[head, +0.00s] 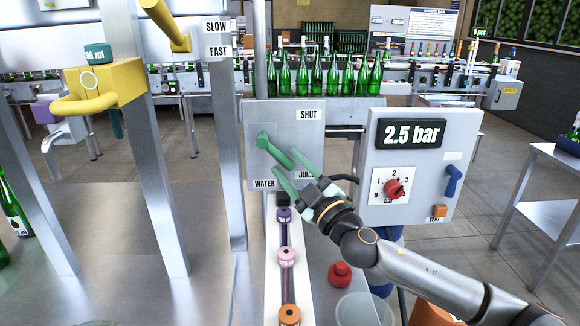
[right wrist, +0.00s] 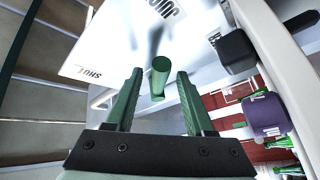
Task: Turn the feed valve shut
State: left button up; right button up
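The feed valve is a green lever (head: 266,142) on a grey panel (head: 262,112) marked SHUT at top right, WATER at lower left and JUICE at lower right. Its handle slants down and right, towards the JUICE side. My right gripper (head: 283,161) reaches in from the lower right with its green fingers spread at the handle. In the right wrist view, the green handle (right wrist: 159,78) stands between the open fingers (right wrist: 160,73), with gaps on both sides. No grip on it shows. My left gripper is not in view.
A box with a 2.5 bar display (head: 411,133), red dial and blue lever stands right of the panel. Several green bottles (head: 316,76) line up behind. Coloured spools (head: 286,257) sit on a white strip below. Steel posts (head: 152,140) and a yellow dispenser (head: 104,84) stand left.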

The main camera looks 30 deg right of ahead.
grip_shut()
dwell(1.2)
